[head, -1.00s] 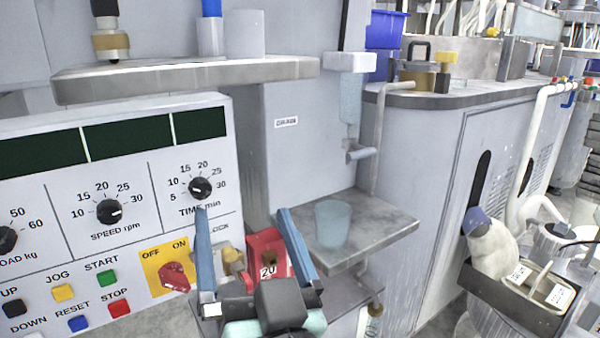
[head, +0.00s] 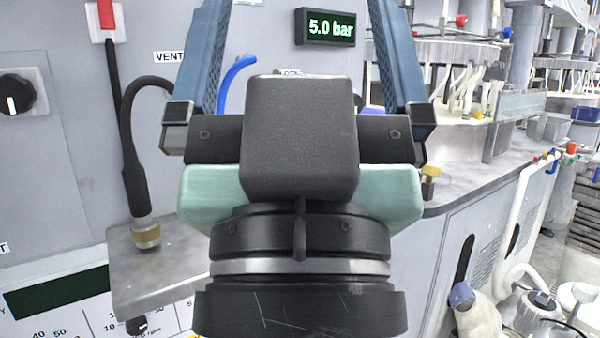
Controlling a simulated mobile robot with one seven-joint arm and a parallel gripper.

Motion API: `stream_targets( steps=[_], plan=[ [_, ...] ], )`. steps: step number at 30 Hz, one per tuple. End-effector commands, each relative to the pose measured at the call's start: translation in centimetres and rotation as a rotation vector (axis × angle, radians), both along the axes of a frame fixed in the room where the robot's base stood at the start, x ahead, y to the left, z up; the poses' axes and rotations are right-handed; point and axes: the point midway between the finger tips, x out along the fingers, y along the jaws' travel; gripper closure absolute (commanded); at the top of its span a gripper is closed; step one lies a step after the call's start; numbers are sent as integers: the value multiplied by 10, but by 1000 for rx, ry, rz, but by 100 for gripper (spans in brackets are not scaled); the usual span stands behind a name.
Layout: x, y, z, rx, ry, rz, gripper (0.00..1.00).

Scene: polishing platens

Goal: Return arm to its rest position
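My gripper (head: 295,45) fills the middle of the head view, close to the camera. Its two blue fingers point up and stand wide apart, and their tips run past the top edge of the picture. No touching of anything is seen.
A pressure display (head: 330,27) reads 5.0 bar on the wall. A metal shelf (head: 165,280) with a hanging black hose end (head: 145,232) is at lower left. A metal-topped cabinet (head: 450,195) with platens stands at right. A hose and white cloth-like item (head: 475,310) are at lower right.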

Motion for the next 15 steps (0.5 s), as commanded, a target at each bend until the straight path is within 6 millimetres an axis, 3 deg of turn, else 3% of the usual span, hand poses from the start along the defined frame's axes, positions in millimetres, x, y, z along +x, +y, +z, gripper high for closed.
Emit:
stream_targets(
  steps=[1,15],
  plan=[
    [0,0,34,0,1,0,0],
    [0,0,177,-1,1,2,0]
  ],
)
